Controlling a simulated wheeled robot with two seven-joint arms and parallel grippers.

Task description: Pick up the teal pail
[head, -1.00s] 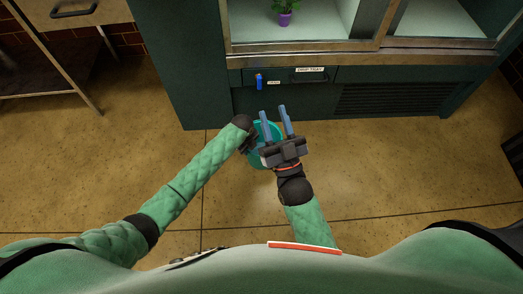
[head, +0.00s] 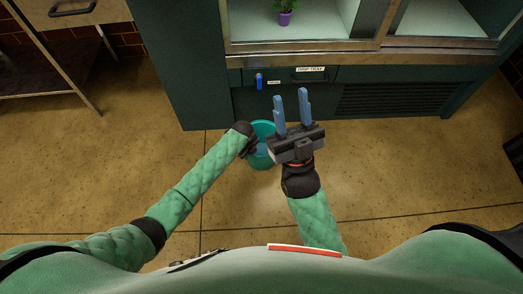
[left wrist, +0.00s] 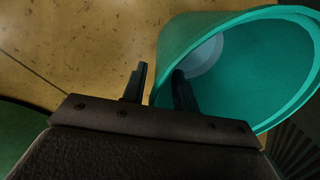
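The teal pail (head: 264,158) stands on the floor in front of the dark green cabinet. In the left wrist view the pail (left wrist: 270,75) fills the upper right, its mouth facing partly toward the camera. My left gripper (head: 250,146) is at the pail's left side in the head view. In the left wrist view its fingers (left wrist: 158,80) are apart, the left one over the floor outside the pail and the right one overlapping the pail's near rim. I cannot tell whether they touch it. My right gripper (head: 291,96) is open and empty, to the right of the pail.
The dark green cabinet (head: 185,80) has a labelled drip tray front (head: 310,70) and a blue item (head: 259,81). A purple potted plant (head: 285,15) stands inside it. A metal table (head: 60,45) is at upper left. The floor (head: 110,165) is clear to the left.

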